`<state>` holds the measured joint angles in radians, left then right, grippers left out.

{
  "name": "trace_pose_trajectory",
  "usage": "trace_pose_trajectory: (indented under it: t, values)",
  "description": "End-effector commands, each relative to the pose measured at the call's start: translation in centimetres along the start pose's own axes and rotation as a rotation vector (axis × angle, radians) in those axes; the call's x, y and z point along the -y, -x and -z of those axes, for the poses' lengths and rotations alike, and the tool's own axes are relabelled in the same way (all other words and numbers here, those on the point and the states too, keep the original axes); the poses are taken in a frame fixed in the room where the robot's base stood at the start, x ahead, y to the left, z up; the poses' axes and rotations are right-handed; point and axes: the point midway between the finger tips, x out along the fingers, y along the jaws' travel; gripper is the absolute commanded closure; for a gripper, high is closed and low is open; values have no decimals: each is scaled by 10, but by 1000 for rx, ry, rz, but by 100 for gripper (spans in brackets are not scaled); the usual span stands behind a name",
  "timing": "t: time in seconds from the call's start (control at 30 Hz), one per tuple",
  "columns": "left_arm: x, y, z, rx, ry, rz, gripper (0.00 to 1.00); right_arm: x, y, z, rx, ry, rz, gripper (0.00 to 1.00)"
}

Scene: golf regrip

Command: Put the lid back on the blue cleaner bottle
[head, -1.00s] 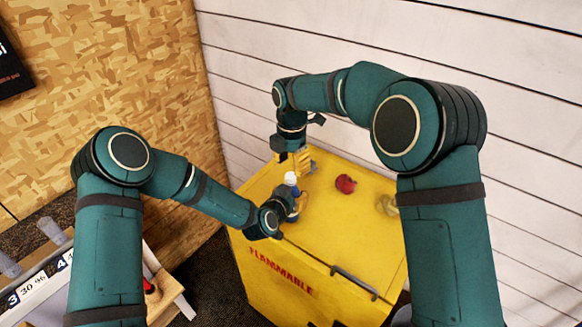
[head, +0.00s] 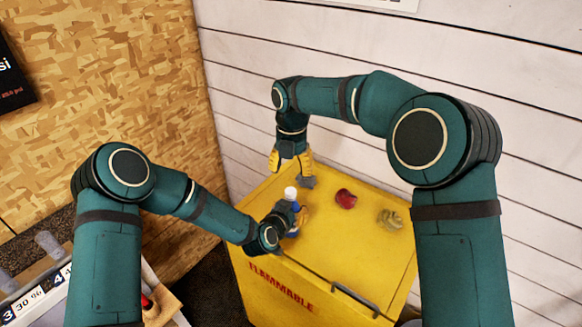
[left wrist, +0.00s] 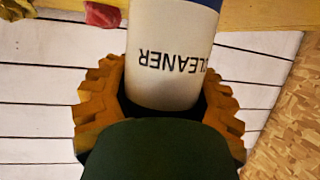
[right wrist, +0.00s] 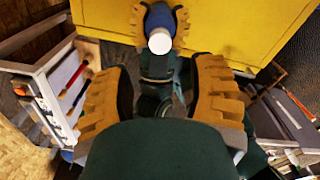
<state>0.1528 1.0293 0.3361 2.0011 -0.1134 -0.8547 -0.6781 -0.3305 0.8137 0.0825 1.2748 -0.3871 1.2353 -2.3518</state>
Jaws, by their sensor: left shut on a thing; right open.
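The blue cleaner bottle (head: 293,207) stands upright near the left side of the yellow cabinet top. The left wrist view shows its white label with "CLEANER" (left wrist: 172,60). A white lid (head: 291,193) is on top of the bottle; its round top also shows in the right wrist view (right wrist: 160,41). How tightly it sits cannot be told. My left gripper (head: 290,217) is shut around the bottle's body from the front. My right gripper (head: 291,168) is open and empty, pointing down above and behind the bottle; its spread fingers also show in the right wrist view (right wrist: 163,78).
A red object (head: 345,198) and a yellowish, coil-like object (head: 390,219) lie to the bottle's right on the yellow cabinet (head: 345,245). White plank and wood-chip walls rise behind and left. The cabinet's front right top is clear.

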Motion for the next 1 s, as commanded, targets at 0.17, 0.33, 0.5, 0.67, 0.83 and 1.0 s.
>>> trace_pose_trajectory:
  t: [0.17, 0.33, 0.5, 0.67, 0.83, 1.0]
  values:
    - [0, 0, 0, -1, 0, 0, 100, 0, -1, 0, 0, -2, 0, 44]
    - [0, 0, 0, -1, 0, 0, 100, 0, -15, 0, -1, -3, 2, 44]
    - [0, 0, 0, -1, 0, 0, 100, 0, -41, 0, -2, -2, 2, 44]
    - [0, 0, 0, -1, 0, 0, 100, 0, -62, 0, -1, -3, 1, 44]
    - [0, 0, 0, -1, 0, 0, 100, 0, -77, 0, 0, -3, 0, 44]
    - [0, 0, 0, -1, 0, 0, 100, 0, -80, 0, 0, -3, 0, 44]
